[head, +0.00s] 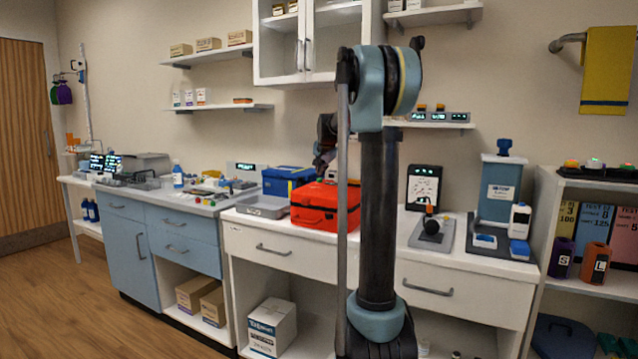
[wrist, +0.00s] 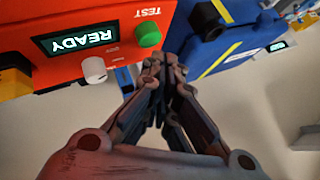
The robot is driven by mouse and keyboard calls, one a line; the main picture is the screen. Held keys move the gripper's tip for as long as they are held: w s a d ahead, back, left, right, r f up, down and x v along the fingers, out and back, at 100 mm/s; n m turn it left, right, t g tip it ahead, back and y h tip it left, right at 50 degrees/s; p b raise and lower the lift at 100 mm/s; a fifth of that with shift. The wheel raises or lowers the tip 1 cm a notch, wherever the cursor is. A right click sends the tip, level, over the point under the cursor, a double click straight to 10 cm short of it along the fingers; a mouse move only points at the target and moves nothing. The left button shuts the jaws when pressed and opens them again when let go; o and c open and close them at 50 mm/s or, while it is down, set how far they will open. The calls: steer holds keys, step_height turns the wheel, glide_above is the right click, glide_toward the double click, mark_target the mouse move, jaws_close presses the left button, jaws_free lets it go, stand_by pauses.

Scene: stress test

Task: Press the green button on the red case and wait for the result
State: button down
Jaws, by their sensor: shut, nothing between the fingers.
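The red case (head: 318,207) stands on the white counter, left of my arm in the head view. In the wrist view the red case (wrist: 75,22) fills the upper left, with a lit display (wrist: 77,40) that reads READY, upside down in this view. The round green button (wrist: 148,35) is beside the word TEST. A white knob (wrist: 94,70) is below the display. My gripper (wrist: 162,68) is shut and empty, its fingertips just below and right of the green button in the picture; contact cannot be told. In the head view my arm partly hides the case.
A blue case with a yellow stripe (head: 283,181) stands left of the red case and is close to my fingers in the wrist view (wrist: 215,38). A grey tray (head: 262,206) lies in front. A small device (head: 432,230) and a blue container (head: 499,190) stand to the right.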

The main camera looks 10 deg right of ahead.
steer(key=shift+f, duration=0.75)
stand_by(0.8)
stand_by(0.4)
steer(key=shift+r, duration=0.9)
steer(key=shift+r, duration=2.5)
steer(key=shift+s, duration=0.1)
